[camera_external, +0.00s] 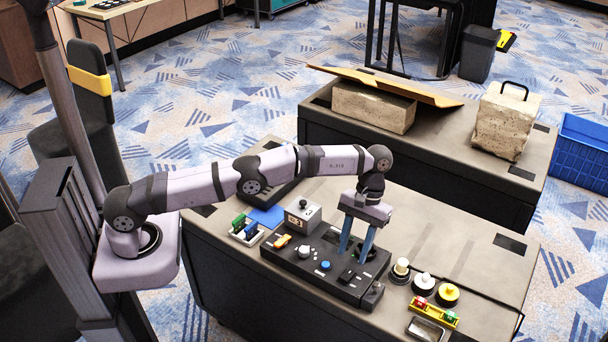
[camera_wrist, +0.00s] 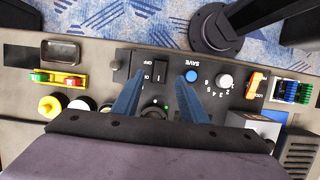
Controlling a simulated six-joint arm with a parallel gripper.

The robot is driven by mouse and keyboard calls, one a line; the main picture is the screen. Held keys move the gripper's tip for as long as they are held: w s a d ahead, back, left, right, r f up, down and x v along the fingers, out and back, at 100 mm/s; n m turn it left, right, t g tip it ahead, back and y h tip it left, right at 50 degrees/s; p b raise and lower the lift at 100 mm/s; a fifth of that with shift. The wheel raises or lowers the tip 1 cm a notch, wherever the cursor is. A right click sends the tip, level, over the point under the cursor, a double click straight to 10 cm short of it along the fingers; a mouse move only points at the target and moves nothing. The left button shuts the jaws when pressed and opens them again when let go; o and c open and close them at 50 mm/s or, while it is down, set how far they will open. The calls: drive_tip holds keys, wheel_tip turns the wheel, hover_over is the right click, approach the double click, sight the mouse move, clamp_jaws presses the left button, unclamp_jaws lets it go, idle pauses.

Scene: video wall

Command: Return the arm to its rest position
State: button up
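My gripper (camera_external: 357,238) points down over the black control panel (camera_external: 318,278) on the near table. Its two blue fingers are apart, and nothing shows between them. In the wrist view my gripper (camera_wrist: 157,95) also has its fingers spread, above the panel (camera_wrist: 215,100) close to a round dial (camera_wrist: 154,113). Whether the fingertips touch the panel I cannot tell. My arm stretches from its base at the left across to the panel.
The panel carries a blue button (camera_external: 325,266), a white knob (camera_external: 304,252) and an orange switch (camera_external: 282,241). Right of it are several round knobs (camera_external: 447,295), a yellow holder (camera_external: 433,314) and a metal tray (camera_external: 425,329).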

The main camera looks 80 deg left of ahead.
drive_tip(key=shift+a+r, duration=0.1)
drive_tip(key=shift+r, duration=0.15)
drive_tip(key=shift+r, duration=0.1)
idle(0.4)
drive_tip(key=s+a+r+m+t+y+p, duration=0.15)
drive_tip(key=s+r+m, duration=0.25)
drive_tip(key=s+r, duration=0.6)
drive_tip(key=s+a+f+m, duration=0.1)
drive_tip(key=s+f+m, duration=0.1)
drive_tip(key=s, duration=0.9)
drive_tip(key=s+a+f+m+t+y+p, duration=0.1)
drive_tip(key=s+f+m, duration=0.1)
drive_tip(key=s, duration=0.9)
drive_tip(key=shift+s+a+f+m, duration=0.15)
drive_tip(key=shift+a+f+m, duration=0.1)
drive_tip(key=shift+m, duration=0.25)
